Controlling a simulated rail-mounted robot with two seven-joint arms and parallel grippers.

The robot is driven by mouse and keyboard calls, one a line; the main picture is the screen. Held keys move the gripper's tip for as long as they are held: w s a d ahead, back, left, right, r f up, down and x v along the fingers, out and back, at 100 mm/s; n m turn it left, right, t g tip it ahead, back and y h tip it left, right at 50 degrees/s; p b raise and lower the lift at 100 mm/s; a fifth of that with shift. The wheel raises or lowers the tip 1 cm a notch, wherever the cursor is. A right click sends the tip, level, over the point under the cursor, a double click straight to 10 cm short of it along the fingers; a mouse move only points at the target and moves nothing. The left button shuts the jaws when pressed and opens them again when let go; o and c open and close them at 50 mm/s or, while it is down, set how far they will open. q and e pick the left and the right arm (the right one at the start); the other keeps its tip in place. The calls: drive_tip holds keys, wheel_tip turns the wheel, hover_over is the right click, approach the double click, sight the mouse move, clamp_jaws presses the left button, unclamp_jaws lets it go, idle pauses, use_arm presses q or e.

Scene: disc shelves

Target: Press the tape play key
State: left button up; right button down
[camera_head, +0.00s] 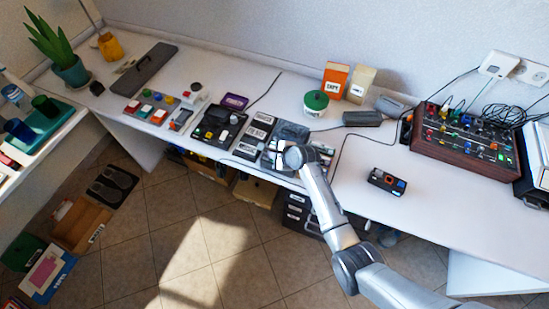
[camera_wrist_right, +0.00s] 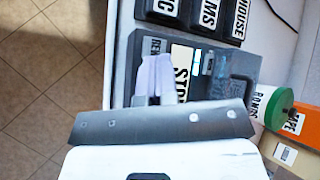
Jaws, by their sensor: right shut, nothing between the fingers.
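The dark grey tape deck (camera_head: 293,130) sits near the front edge of the white desk, partly hidden by my right gripper (camera_head: 278,160). In the right wrist view, the deck (camera_wrist_right: 235,65) shows a cream key (camera_wrist_right: 182,62) with a label starting "STO". A darker key (camera_wrist_right: 153,46) has a label starting "RE". The pale fingers of my right gripper (camera_wrist_right: 155,78) are shut and empty, over the deck's key row beside the cream key. I cannot tell if they touch a key. No play label is readable; my gripper hides part of the row. My left gripper is not in view.
A mixer (camera_head: 465,134) and a small black device (camera_head: 387,181) are right.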

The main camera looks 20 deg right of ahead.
drive_tip(key=shift+f, duration=0.2)
idle(0.3)
drive_tip(key=shift+f, duration=0.25)
idle(0.4)
drive_tip(key=shift+r, duration=0.15)
drive_tip(key=shift+r+p, duration=0.65)
drive_tip(key=shift+p, duration=0.4)
drive_tip(key=shift+r, duration=0.1)
